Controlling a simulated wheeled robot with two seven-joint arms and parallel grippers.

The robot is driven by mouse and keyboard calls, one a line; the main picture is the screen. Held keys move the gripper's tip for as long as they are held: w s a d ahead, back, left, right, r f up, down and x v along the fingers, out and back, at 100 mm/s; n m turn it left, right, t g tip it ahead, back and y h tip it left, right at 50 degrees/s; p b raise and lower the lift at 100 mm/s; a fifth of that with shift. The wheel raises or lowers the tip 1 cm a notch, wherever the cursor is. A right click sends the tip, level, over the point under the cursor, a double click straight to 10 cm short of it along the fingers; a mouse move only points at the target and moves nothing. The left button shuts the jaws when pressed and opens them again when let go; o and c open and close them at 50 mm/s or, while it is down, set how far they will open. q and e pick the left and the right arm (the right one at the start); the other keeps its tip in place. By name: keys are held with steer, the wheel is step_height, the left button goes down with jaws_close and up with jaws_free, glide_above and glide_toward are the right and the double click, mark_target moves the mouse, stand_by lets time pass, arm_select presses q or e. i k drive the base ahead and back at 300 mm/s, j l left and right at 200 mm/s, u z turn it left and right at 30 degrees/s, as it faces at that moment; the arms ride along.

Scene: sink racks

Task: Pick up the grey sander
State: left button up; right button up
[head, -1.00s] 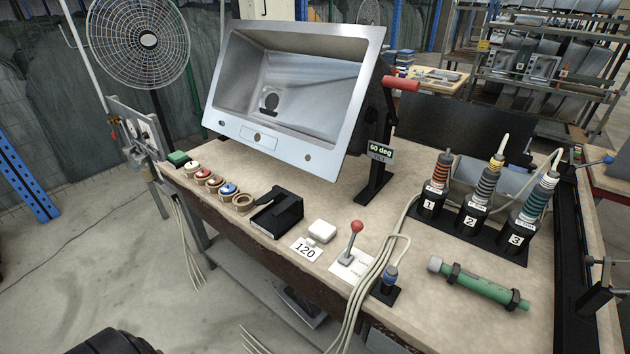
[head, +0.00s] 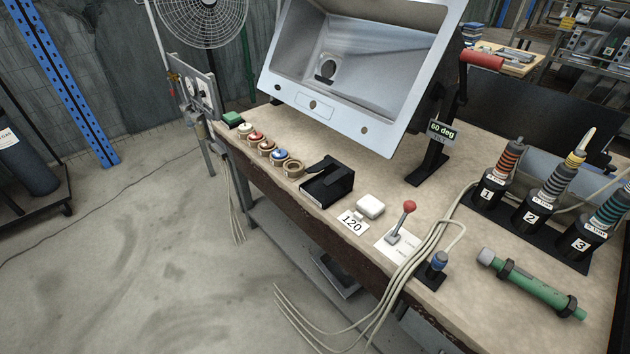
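Three upright hand tools stand in black numbered holders at the right of the bench. The one in holder 2 has a grey-ringed body (head: 555,188) with a yellow band and a pale hose at its top; it looks like the grey sander. An orange-ringed tool (head: 506,160) stands to its left in holder 1. A teal-ringed tool (head: 611,210) stands to its right in holder 3, partly cut off by the picture edge. Neither of my grippers is in view.
A steel sink (head: 335,120) is tilted on a stand behind. A green cylinder tool (head: 535,283) lies in front of the holders. A red-knobbed lever (head: 403,221), pale cables (head: 412,262) and a black box (head: 327,186) occupy the bench front.

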mark_target(545, 200)
steer(key=z, duration=1.4)
steer(key=u, duration=0.15)
steer(key=k, duration=0.05)
